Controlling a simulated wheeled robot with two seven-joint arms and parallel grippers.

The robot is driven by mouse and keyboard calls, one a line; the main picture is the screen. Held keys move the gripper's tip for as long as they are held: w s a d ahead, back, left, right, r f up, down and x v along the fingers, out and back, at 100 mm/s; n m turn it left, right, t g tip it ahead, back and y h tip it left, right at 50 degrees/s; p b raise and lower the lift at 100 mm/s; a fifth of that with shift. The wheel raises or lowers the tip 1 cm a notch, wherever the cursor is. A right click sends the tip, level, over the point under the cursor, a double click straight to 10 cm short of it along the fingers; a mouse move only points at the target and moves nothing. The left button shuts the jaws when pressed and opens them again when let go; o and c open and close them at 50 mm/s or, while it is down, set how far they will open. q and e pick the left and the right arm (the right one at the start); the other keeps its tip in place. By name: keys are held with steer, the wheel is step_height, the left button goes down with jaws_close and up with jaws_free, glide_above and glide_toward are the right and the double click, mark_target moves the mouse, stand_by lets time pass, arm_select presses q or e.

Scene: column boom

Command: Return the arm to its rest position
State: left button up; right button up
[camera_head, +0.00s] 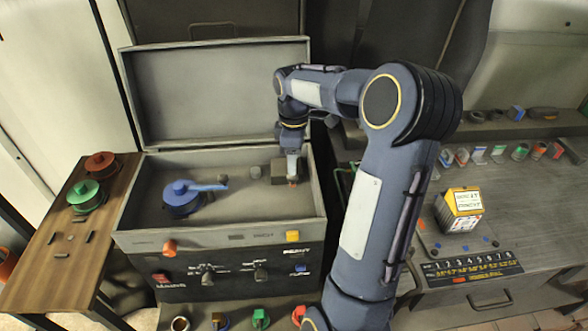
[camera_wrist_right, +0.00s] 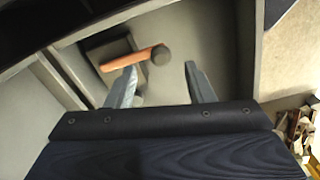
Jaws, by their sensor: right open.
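My right arm reaches across the head view to the open grey case (camera_head: 222,228). Its gripper (camera_head: 291,178) points down inside the case, at the right end, by a small dark block (camera_head: 278,171). In the right wrist view the two fingers (camera_wrist_right: 160,72) stand apart with nothing gripped between them. Beyond the fingertips an orange handle with a dark round knob (camera_wrist_right: 133,57) lies across a dark block; I cannot tell how close the tips are to it. My left gripper is in neither view.
A blue crank wheel (camera_head: 182,197) sits in the case's left part. The raised lid (camera_head: 222,95) stands behind my gripper. Left is a wooden shelf (camera_head: 45,255) with red and green wheels. Right is a bench with a yellow-and-white box (camera_head: 460,210) and several small items.

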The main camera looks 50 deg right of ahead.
steer(key=shift+r, duration=1.2)
steer(key=s+a+r+m+t+y, duration=0.1)
steer(key=s+a+r+m+t, duration=0.1)
steer(key=s+a, duration=0.35)
steer(key=s+a+r+m+t, duration=0.1)
steer(key=s+a+r+m, duration=0.1)
steer(key=a, duration=0.6)
steer(key=s+a+f+m+t+y, duration=0.2)
steer(key=s+a+f+m, duration=0.2)
steer(key=s+a, duration=0.6)
steer(key=shift+a+m+t+y, duration=0.3)
steer(key=shift+a+m+y, duration=0.1)
steer(key=shift+a+m, duration=0.1)
steer(key=shift+s+r, duration=0.1)
